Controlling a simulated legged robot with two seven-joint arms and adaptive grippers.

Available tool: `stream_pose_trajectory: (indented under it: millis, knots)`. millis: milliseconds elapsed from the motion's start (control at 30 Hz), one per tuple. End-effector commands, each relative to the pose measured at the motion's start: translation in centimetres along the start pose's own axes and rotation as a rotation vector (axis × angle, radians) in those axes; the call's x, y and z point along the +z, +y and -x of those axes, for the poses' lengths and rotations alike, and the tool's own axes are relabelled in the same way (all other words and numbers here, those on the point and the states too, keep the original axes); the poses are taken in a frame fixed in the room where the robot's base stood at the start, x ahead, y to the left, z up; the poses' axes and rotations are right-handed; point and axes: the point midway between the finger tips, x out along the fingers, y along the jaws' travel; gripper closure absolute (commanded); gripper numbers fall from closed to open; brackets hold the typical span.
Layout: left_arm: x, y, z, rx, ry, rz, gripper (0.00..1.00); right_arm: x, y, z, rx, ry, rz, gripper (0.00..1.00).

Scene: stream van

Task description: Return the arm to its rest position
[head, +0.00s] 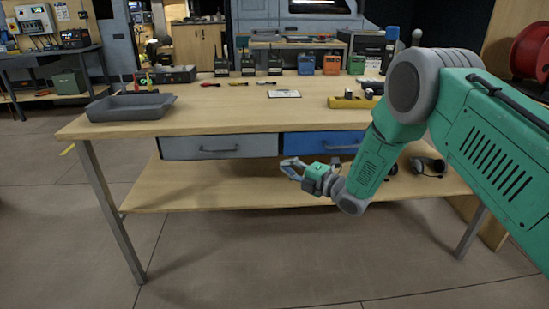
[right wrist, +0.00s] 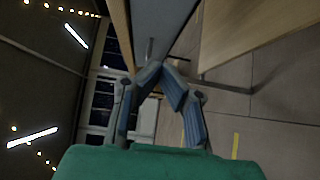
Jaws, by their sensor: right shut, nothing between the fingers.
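My right arm (head: 405,125) comes in from the right in the head view, bent down at the elbow in front of the workbench. My right gripper (head: 284,170) is in front of the bench at about the height of the gap between the drawers and the lower shelf. It is shut and holds nothing. Its fingers also show in the right wrist view (right wrist: 163,72), meeting at the tips, with the grey drawer front (right wrist: 160,25) beyond them. My left gripper is not in view.
The wooden workbench (head: 215,128) has a grey drawer (head: 220,146), a blue drawer (head: 325,143) and a lower shelf (head: 215,193). A grey tray (head: 130,106) and several radios stand on top. A headset (head: 428,166) lies on the shelf. The floor in front is clear.

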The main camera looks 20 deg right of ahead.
Motion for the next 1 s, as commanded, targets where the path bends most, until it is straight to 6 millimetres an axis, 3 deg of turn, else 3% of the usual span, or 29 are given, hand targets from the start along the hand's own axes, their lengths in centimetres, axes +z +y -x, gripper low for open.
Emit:
stream_pose_trajectory:
  millis: [133, 367, 467, 567, 700, 800, 1000]
  knots:
    - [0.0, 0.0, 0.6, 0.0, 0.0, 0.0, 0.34, -0.1, 0.0, 1.6, -0.002, 0.001, 0.0, 1.0]
    - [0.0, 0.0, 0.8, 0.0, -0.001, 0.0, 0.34, -0.3, -0.3, 2.3, -0.012, -0.003, -0.018, 1.0]
    - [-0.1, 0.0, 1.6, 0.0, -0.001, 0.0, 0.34, -1.4, -2.2, 3.4, -0.088, -0.042, -0.145, 1.0]
    - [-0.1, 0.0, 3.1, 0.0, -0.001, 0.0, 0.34, -3.8, -5.7, 6.2, -0.24, -0.142, -0.401, 1.0]
    - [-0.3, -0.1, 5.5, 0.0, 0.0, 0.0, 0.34, -8.7, -11.2, 13.6, -0.494, -0.389, -0.825, 1.0]
    - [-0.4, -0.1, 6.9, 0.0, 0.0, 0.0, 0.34, -12.4, -13.7, 19.9, -0.645, -0.608, -1.077, 1.0]
    - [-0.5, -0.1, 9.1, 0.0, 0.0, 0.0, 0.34, -19.0, -14.7, 32.6, -0.844, -1.087, -1.408, 1.0]
